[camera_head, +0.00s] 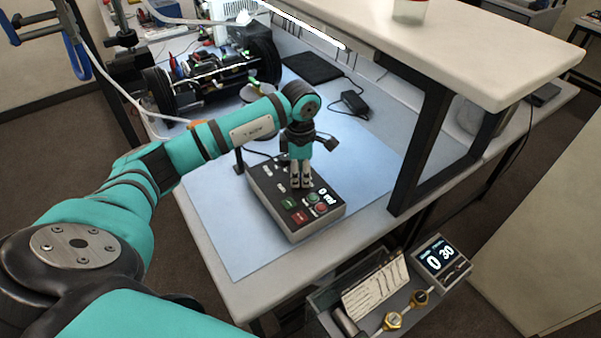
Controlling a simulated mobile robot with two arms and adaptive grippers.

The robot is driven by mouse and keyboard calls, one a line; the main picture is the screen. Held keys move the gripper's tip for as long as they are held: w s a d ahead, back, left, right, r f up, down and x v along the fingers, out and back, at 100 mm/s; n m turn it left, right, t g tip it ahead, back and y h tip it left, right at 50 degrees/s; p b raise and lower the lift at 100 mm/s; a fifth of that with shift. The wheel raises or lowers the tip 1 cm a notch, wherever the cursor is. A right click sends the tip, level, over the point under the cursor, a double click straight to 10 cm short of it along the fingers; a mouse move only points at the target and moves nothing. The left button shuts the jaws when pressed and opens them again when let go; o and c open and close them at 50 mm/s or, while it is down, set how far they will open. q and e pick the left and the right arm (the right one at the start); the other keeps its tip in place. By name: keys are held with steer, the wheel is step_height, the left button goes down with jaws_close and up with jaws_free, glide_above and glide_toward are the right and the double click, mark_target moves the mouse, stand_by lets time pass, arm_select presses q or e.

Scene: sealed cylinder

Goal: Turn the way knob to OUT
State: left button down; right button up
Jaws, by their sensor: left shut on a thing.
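A dark grey control box (268,207) with a light front edge sits on the blue mat. Its top carries a display reading "0 ml", green and red buttons (301,216) and small white labels. My left arm reaches in from the left, and my left gripper (301,186) points down onto the middle of the box's top. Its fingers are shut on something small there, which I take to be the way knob. The fingers hide the knob, so its setting cannot be read. My right gripper is not in view.
The blue mat (222,235) covers much of the white bench. A wheeled device (205,80) stands at the back left. A raised shelf (470,45) with a dark leg (420,150) is at the right. Below the front edge is a unit with a display (440,254).

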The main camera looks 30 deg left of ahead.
arm_select(q)
steer(key=n+b, duration=0.1)
steer(key=n, duration=0.1)
steer(key=shift+f+n, duration=0.1)
steer(key=shift+n, duration=0.3)
steer(key=n+b, duration=0.1)
steer(key=n, duration=0.2)
steer(key=shift+n, duration=0.3)
steer(key=n+b, duration=0.1)
steer(key=n, duration=0.3)
steer(key=shift+n+b, duration=0.5)
steer(key=shift+n, duration=1.1)
steer(key=c, duration=1.1)
jaws_free()
steer(key=shift+o, duration=0.2)
